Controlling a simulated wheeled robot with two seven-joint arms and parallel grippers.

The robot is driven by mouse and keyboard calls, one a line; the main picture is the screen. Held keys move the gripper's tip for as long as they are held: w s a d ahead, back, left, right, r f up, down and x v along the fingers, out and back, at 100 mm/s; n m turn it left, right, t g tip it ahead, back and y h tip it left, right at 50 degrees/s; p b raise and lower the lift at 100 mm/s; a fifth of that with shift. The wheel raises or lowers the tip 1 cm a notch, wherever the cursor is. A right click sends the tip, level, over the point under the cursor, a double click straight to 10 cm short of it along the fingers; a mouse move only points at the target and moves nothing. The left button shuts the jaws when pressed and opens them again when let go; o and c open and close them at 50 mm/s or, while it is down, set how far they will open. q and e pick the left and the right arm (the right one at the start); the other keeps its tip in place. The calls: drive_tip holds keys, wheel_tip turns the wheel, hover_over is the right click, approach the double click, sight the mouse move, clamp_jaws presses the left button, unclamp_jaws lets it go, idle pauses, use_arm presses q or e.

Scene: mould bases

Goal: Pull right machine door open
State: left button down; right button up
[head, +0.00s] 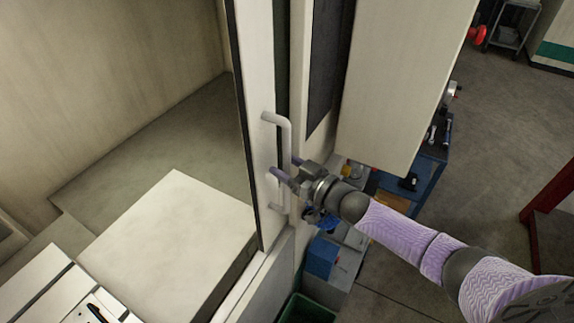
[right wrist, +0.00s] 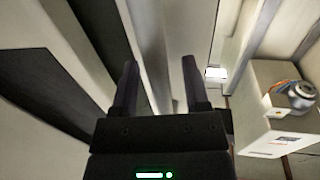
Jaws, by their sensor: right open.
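The right machine door (head: 257,80) shows as a tall pale panel edge in the head view, with the machine's inside visible to its left. A light grey bar handle (head: 285,136) stands out from it, upright. My right gripper (head: 285,166) is at the handle's middle, its two dark fingers open on either side of the bar as seen from the head. I cannot tell whether they touch it. In the right wrist view my gripper's fingers (right wrist: 158,80) are apart, with pale upright surfaces beyond them. My left gripper is not in view.
Inside the machine is a pale block (head: 170,240). A large beige cabinet (head: 400,80) stands right of the door, above my right gripper. Below are a blue bench (head: 428,170) with tools and a green bin (head: 305,310). Open floor (head: 500,130) lies at the right.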

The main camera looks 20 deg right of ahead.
drive_tip(key=v, duration=1)
